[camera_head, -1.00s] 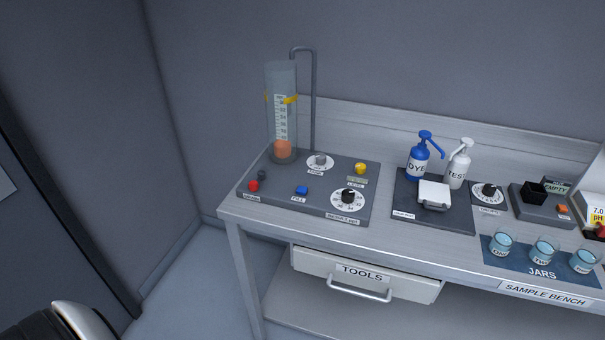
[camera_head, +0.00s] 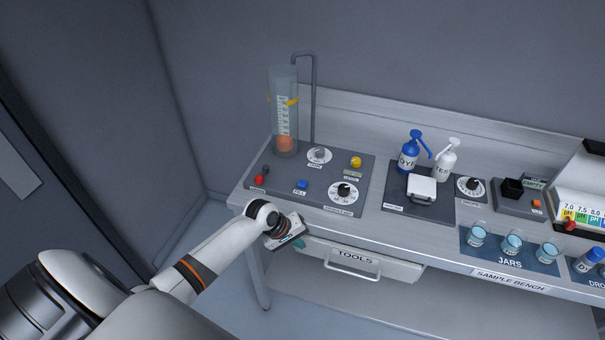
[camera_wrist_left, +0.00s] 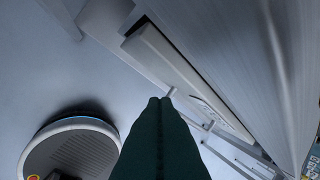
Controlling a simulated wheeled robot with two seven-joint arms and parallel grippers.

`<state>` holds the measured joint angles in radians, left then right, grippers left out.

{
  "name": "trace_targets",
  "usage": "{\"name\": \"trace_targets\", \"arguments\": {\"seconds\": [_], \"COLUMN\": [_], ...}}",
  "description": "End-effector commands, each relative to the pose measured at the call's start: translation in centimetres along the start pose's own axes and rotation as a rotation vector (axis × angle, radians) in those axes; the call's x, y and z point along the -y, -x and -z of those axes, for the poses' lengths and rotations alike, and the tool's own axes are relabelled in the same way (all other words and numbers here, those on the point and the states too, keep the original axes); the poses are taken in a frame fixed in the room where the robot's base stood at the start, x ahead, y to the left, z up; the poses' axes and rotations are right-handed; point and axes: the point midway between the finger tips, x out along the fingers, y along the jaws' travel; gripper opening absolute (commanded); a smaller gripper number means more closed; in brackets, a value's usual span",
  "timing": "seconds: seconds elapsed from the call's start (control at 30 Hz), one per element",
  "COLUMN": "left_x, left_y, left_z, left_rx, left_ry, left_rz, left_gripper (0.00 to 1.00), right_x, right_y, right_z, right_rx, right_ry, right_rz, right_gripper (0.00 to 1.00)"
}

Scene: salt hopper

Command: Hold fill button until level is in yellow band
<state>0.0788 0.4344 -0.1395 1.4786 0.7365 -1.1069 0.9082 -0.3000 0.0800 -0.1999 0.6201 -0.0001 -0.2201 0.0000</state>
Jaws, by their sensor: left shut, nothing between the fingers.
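The blue fill button (camera_head: 302,184) sits on the dark panel (camera_head: 268,186) at the bench's left end, above the FILL label. The clear level tube (camera_head: 283,80) stands upright at the panel's back. An orange block (camera_head: 285,143) is low in the tube, well below the yellow markers (camera_head: 292,102) beside the scale. My left gripper (camera_head: 298,243) is at the bench's front edge, in front of and below the fill button and apart from it. Its green fingers are shut and empty in the left wrist view (camera_wrist_left: 160,101). My right gripper is not in view.
A red button (camera_head: 260,179), a grey knob (camera_head: 319,154), a yellow button (camera_head: 356,161) and a black dial (camera_head: 344,190) share the panel. The TOOLS drawer (camera_head: 355,262) is under the bench. Dye and test bottles (camera_head: 409,155) and jars (camera_head: 512,245) stand to the right.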

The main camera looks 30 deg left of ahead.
Motion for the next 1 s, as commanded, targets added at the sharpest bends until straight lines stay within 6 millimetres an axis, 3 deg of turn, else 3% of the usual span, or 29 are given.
{"name": "trace_targets", "arguments": {"seconds": [0.03,0.17,0.2,0.3,0.5,0.7,1.0], "left_x": [1.9,5.5,6.2,8.3,12.0,13.8,14.1], "left_y": [2.4,6.6,6.8,8.9,13.5,16.1,16.6], "left_z": [-0.3,-0.3,-2.2,-5.4,-10.6,-13.0,-13.5], "left_rx": [-0.008,-0.043,-0.042,-0.059,-0.104,-0.138,-0.145], "left_ry": [0.012,0.049,0.129,0.295,0.575,0.720,0.748], "left_rz": [0.017,0.050,0.070,0.121,0.220,0.274,0.285], "left_gripper": [0.00,0.00,0.00,0.00,0.00,0.00,0.00], "right_x": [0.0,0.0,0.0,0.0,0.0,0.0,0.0], "right_y": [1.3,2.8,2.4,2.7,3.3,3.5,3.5], "right_z": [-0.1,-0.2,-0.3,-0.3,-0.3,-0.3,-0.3], "right_rx": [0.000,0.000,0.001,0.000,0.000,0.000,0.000], "right_ry": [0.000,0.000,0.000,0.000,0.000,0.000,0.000], "right_rz": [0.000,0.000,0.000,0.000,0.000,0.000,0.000], "right_gripper": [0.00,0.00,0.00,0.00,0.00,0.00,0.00]}}
